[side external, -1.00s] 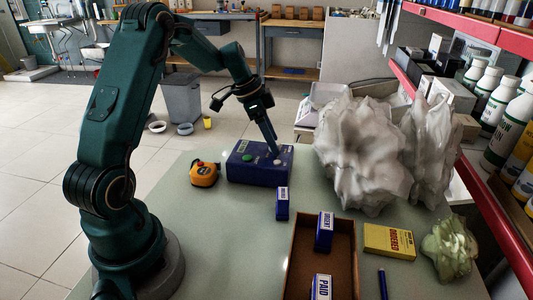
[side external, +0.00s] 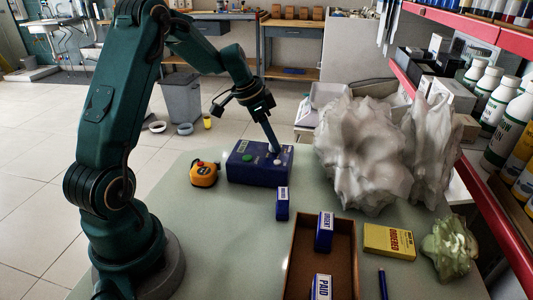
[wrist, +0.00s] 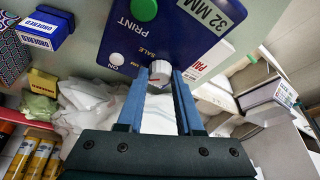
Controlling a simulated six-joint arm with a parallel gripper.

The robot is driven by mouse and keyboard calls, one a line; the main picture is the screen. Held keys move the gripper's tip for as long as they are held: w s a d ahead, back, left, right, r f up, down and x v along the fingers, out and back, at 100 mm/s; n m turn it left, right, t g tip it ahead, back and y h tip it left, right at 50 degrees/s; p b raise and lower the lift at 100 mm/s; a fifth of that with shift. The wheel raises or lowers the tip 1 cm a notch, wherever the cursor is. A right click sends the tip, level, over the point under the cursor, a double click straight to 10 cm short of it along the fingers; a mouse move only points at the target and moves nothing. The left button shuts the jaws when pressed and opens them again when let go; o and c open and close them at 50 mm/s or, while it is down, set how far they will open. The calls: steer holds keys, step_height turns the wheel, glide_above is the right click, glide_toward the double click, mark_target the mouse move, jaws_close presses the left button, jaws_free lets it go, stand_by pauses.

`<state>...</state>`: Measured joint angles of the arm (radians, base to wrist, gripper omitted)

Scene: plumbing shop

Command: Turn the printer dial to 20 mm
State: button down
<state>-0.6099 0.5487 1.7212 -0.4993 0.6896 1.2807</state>
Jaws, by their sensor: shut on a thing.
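The printer is a dark blue box (side external: 240,174) on the green bench, and its blue face (wrist: 185,42) fills the top of the wrist view. The dial is a pale grey knob (wrist: 159,69) with a red mark, near the lower edge of the face. My gripper (wrist: 160,76) is shut on the dial, one blue finger on each side. In the side view my gripper (side external: 275,149) reaches down to the printer's right part, hiding the dial.
An orange tape measure (side external: 203,175) lies left of the printer and a small blue box (side external: 282,205) in front. A brown tray (side external: 291,250) holds blue boxes. A yellow box (side external: 390,241) and large crumpled grey-white forms (side external: 365,150) stand to the right.

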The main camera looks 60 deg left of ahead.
steer(key=n, duration=0.1)
steer(key=n+y, duration=0.1)
steer(key=n, duration=0.1)
steer(key=n+y, duration=0.1)
steer(key=n, duration=0.1)
steer(key=shift+d, duration=0.25)
steer(key=n+y, duration=0.1)
steer(key=n, duration=0.1)
steer(key=n+y, duration=0.1)
steer(key=n, duration=0.2)
steer(key=shift+w+d+n, duration=0.15)
steer(key=shift+d+n, duration=0.05)
steer(key=shift+n, duration=0.1)
steer(key=n+g, duration=0.1)
steer(key=n, duration=0.1)
steer(key=n+g+y, duration=0.1)
steer(key=n, duration=0.2)
steer(key=shift+w+d+n, duration=0.1)
steer(key=shift+w+n, duration=0.05)
steer(key=shift+n, duration=0.15)
steer(key=shift+w+n+g+y, duration=0.1)
steer(key=shift+n+g+y, duration=0.25)
steer(key=shift+n, duration=0.75)
steer(key=shift+n+g+y, duration=0.15)
steer(key=shift+n+g, duration=0.4)
steer(key=shift+n, duration=0.55)
steer(key=c, duration=0.6)
jaws_free()
steer(key=shift+o, duration=0.2)
